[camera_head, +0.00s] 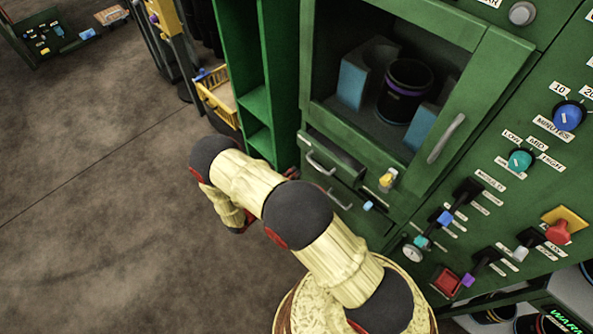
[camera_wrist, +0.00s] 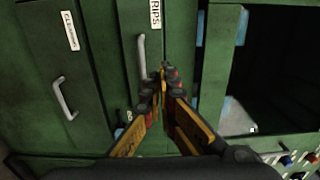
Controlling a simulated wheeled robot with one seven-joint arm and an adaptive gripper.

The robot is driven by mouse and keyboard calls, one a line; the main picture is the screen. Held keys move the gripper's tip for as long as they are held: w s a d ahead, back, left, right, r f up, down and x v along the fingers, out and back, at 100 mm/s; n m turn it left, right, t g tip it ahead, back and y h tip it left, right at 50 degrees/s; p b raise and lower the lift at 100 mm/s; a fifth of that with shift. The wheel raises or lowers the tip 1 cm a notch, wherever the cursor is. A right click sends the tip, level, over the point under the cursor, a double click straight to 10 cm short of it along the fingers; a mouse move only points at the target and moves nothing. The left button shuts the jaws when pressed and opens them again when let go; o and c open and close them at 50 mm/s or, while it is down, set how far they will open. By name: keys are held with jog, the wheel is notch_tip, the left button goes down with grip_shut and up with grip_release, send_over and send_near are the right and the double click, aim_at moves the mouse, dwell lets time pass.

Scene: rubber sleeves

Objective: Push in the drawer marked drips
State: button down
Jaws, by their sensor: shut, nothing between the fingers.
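The drips drawer shows in the wrist view as a green front with a partly cut-off label reading "RIPS" (camera_wrist: 155,14) and a pale bar handle (camera_wrist: 141,58). In the head view it appears to be the upper drawer (camera_head: 346,158), standing out of the green cabinet with its dark inside showing. My gripper (camera_wrist: 165,76) is shut and empty. Its fingertips are in front of the drawer front, just right of the handle in the wrist view. Whether they touch it I cannot tell. In the head view my arm hides most of the gripper.
A drawer marked with a cleaning label (camera_wrist: 70,30) lies beside it. A glass-fronted chamber (camera_head: 400,75) with a dark pot is above the drawers. A yellow knob (camera_head: 387,180) sits to their right.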

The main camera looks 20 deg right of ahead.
aim_at(320, 151)
jog(key=b+x, duration=0.2)
jog(key=x, duration=0.9)
jog(key=shift+d+f+b, duration=0.15)
jog(key=shift+b, duration=0.15)
jog(key=shift+d, duration=0.3)
jog(key=x, duration=0.5)
jog(key=shift+w+d+p, duration=0.15)
jog(key=shift+d+p, duration=0.05)
jog(key=shift+p, duration=0.1)
jog(key=p+v, duration=0.3)
jog(key=v, duration=1.1)
